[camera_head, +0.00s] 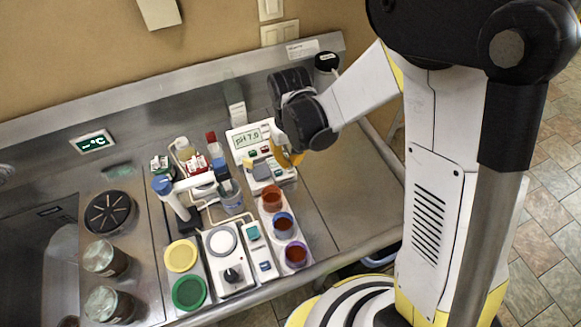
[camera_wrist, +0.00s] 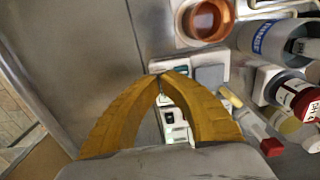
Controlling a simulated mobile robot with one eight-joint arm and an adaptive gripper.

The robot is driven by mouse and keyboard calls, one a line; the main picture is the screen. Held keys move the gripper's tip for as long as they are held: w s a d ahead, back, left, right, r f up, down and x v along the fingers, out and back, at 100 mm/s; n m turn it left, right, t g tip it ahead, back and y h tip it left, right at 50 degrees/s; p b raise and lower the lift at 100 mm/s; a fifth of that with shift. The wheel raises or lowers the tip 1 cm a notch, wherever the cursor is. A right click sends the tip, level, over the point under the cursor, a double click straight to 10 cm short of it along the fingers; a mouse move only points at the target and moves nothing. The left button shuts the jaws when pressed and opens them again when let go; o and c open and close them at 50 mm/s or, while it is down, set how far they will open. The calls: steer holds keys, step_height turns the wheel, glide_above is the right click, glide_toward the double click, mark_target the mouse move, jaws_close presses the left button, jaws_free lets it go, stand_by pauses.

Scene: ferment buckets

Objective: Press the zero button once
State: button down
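A white meter (camera_head: 240,139) with a display reading "pH 7.0" (camera_head: 249,140) stands at the back of the steel bench. Small green and red buttons show on its face below the display; I cannot read their labels. A white scale-like device (camera_head: 232,282) with a round pan (camera_head: 221,241) stands nearer the front. My gripper (camera_head: 292,158) is over the right side of the meter. In the wrist view its two yellow fingers (camera_wrist: 162,75) meet at the tips with nothing held. Part of the meter (camera_wrist: 175,127) shows between and behind them. I cannot tell which button is zero, nor whether the fingertips touch the meter.
Cups of reddish liquid (camera_head: 283,225) stand on a white rack in front of the meter. Bottles, including a red-capped one (camera_head: 211,143), crowd its left. Yellow (camera_head: 181,255) and green (camera_head: 188,292) lids lie front left.

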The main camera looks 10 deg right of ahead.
mark_target(290, 168)
steer(key=shift+f+b, duration=1.15)
steer(key=shift+f, duration=0.15)
steer(key=shift+r, duration=0.1)
steer(key=shift+r+p, duration=2)
steer(key=shift+r, duration=1.05)
steer(key=shift+f, duration=0.1)
